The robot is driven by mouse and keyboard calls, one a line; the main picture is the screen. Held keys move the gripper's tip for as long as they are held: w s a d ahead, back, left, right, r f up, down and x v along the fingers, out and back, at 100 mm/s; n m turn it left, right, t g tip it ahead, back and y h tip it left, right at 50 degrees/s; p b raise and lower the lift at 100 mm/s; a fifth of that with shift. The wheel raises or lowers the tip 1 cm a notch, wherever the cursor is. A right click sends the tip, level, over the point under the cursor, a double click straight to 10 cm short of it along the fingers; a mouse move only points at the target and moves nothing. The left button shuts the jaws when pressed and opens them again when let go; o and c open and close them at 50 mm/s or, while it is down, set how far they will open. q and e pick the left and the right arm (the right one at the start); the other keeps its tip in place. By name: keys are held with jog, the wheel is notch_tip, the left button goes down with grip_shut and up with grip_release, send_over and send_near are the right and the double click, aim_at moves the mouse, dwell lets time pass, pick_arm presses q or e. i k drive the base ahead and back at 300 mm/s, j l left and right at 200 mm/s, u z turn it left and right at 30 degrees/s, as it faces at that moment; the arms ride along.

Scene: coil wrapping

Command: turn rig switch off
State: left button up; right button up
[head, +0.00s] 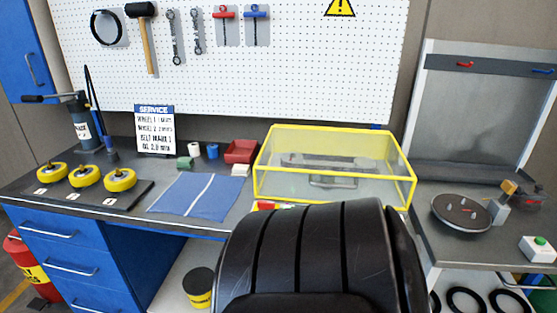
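A clear guard box with yellow edges (336,197) stands on the bench at centre right. A grey metal device (330,180) sits inside it, seen through the clear panels. At the guard's front left corner is a small part with red on it (284,207), partly hidden; I cannot tell whether it is a switch. A white box with a green button (541,249) stands on the right-hand bench; no on or off marking is readable. Neither of my grippers is in view.
A large black segmented shape fills the lower middle and hides the bench front. Three yellow wheels (84,176) and a blue mat (195,195) lie on the left. A round dark plate (461,212) is on the right bench.

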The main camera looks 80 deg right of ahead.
aim_at(262, 205)
jog(key=j+z, duration=0.1)
jog(key=z, duration=0.4)
jog(key=k+z, duration=0.1)
jog(key=z, duration=0.35)
jog(key=k+z, duration=0.1)
jog(key=z, duration=0.9)
jog(key=k+z, duration=0.15)
jog(key=z, duration=0.3)
